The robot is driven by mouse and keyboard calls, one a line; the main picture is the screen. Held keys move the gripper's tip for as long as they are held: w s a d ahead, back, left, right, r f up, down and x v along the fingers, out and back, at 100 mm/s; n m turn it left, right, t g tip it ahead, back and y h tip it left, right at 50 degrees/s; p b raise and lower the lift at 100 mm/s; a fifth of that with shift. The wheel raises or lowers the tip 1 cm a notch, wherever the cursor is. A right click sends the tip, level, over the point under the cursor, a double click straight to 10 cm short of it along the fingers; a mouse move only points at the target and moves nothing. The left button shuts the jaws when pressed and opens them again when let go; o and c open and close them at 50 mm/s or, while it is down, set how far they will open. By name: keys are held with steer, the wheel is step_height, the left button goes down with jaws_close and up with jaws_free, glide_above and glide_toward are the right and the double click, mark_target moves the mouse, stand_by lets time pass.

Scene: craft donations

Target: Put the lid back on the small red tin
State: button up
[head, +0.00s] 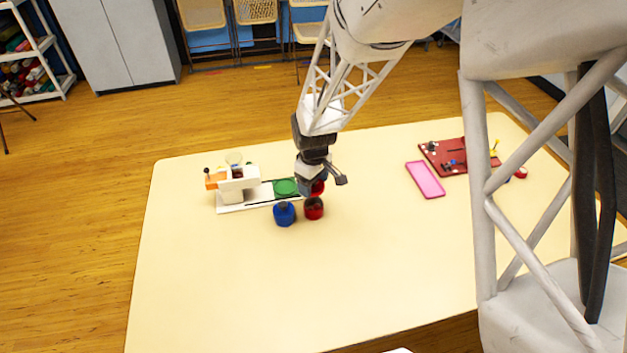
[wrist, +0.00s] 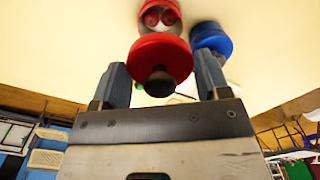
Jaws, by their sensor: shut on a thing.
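The small red tin (head: 314,211) stands open on the table, its dark inside showing. In the wrist view the open tin (wrist: 160,17) shows round red things inside. My gripper (wrist: 161,78) is shut on a red lid (wrist: 150,48) with a dark knob, one finger at each side. The lid also shows in the head view (head: 318,187), partly hidden by my gripper (head: 310,188). The lid is close to the tin and overlaps its edge in the wrist view; I cannot tell whether they touch.
A blue tin (head: 284,215) stands just left of the red tin; it also shows in the wrist view (wrist: 211,38). A pink case (head: 425,180) and dark red board (head: 447,160) lie right. The front table is clear.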

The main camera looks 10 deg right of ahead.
steer(key=shift+f, duration=2.85)
steer(key=shift+f, duration=0.25)
stand_by(0.3)
steer(key=o, duration=1)
steer(key=shift+r, duration=0.2)
steer(key=shift+r, duration=3.3)
